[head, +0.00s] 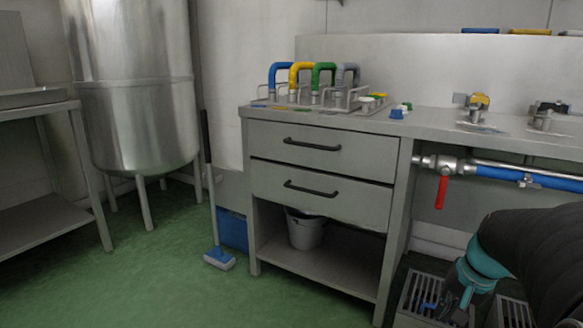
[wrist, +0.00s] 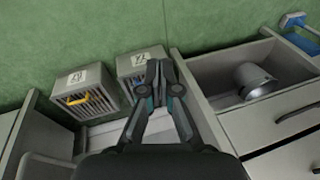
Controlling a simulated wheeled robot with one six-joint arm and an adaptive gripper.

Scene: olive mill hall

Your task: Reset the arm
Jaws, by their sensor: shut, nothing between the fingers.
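My gripper (wrist: 160,72) is in the middle of the wrist view, pointing away from the camera. Its dark fingers are together at the tips, with nothing between them. In the head view my gripper (head: 462,308) shows at the lower right, below the teal wrist and black arm. It is in front of the bench's open lower part, over the slatted boxes near the floor. The tips are small and partly lost against the boxes there.
Two slatted boxes, left (wrist: 85,92) with a yellow item and right (wrist: 140,66), lie below my gripper. A drawer bench (head: 322,165) holds a bucket (head: 304,230) on its shelf. A red-handled valve (head: 442,190) hangs above the boxes. Green floor (head: 150,270) is clear at left.

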